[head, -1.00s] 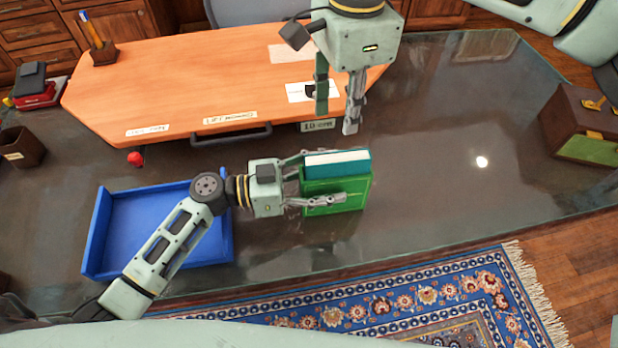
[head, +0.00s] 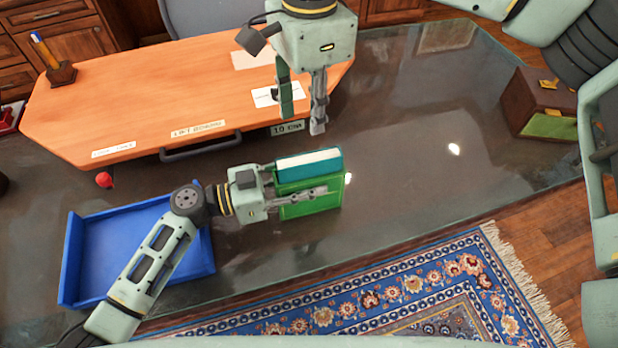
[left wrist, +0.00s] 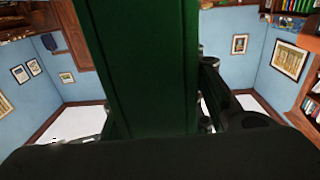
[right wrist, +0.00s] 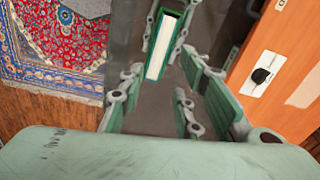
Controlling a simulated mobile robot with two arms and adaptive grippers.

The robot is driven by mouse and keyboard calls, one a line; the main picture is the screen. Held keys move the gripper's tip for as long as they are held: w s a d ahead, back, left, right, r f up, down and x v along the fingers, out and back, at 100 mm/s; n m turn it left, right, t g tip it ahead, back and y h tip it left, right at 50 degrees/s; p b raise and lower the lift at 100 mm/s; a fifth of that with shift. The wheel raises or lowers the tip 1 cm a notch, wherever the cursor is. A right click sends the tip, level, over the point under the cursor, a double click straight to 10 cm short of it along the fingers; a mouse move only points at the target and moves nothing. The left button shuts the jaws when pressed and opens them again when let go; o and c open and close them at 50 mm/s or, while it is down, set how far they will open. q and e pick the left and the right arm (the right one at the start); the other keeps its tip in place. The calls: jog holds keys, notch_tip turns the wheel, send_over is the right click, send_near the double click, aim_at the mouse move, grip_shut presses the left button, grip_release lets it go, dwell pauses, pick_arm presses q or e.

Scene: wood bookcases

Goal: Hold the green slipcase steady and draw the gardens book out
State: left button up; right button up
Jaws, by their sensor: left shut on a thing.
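The green slipcase (head: 311,207) stands upright near the middle of the glass desk. The gardens book (head: 305,172), teal with white page edges (head: 308,160), sits in it with its upper part showing above the case. My left gripper (head: 300,182) is shut on the slipcase from the left, one finger along each broad face. The slipcase fills the middle of the left wrist view (left wrist: 145,60). My right gripper (head: 302,110) is open and empty, above and behind the book. In the right wrist view the page edges (right wrist: 161,45) lie beyond and between its spread fingers (right wrist: 160,97).
A blue tray (head: 70,262) lies left of the slipcase. An orange raised board (head: 180,90) with labels and a dark handle (head: 215,141) stands behind. A brown box (head: 515,105) is at the far right. The glass right of the slipcase is clear.

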aim_at(310, 157)
jog(key=o, duration=0.3)
jog(key=shift+m, duration=1)
notch_tip(310, 157, down, 12)
jog(key=shift+r, duration=0.1)
jog(key=shift+c, duration=0.5)
grip_shut()
